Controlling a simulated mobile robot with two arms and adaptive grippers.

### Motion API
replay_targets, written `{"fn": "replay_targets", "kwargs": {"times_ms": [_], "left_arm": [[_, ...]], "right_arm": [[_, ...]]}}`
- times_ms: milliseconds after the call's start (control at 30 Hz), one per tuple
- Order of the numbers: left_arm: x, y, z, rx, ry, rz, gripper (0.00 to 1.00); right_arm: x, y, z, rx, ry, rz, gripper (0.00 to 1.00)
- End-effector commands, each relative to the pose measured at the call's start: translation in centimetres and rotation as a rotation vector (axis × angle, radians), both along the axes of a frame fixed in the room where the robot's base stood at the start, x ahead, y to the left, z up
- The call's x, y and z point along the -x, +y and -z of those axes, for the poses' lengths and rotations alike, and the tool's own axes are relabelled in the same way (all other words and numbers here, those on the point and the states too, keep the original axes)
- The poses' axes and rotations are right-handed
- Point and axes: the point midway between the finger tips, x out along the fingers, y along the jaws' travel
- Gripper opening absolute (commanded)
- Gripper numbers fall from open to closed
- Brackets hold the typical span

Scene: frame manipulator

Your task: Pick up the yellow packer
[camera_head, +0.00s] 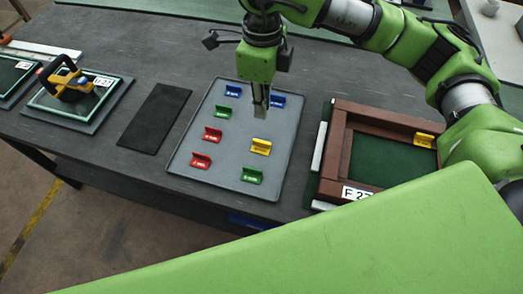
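The yellow packer (260,146) lies on the right half of a grey tray (222,178), between a blue packer above and a green packer below. My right gripper (261,111) hangs pointing down over the tray, just above the yellow packer in the picture and beside the blue packer (279,101). Its fingers look close together, but whether they are open or shut is unclear. No packer is visibly held. A second yellow piece (424,140) sits on the right side of the brown frame (333,160). My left gripper is not in view.
The tray also holds another blue (232,90), a green (223,112), two red (212,134) and a lower green packer (251,176). A dark mat (154,118) lies left of the tray. A framed panel with a yellow-handled tool (68,79) lies farther left.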

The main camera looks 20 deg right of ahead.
Motion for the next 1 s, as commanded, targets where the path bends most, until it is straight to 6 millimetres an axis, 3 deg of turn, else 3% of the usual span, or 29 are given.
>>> {"fn": "replay_targets", "kwargs": {"times_ms": [167,433,733,1000], "left_arm": [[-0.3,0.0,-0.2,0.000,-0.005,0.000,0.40],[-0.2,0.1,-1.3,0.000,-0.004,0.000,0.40],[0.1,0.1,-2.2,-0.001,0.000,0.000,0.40],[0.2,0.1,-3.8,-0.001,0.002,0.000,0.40]], "right_arm": [[0.1,0.0,2.1,0.001,0.004,0.001,0.11],[0.1,0.0,7.2,0.001,0.006,0.002,0.11],[0.0,0.0,9.6,0.001,0.003,0.001,0.11],[-0.1,0.0,13.5,0.000,0.003,0.001,0.11]]}}
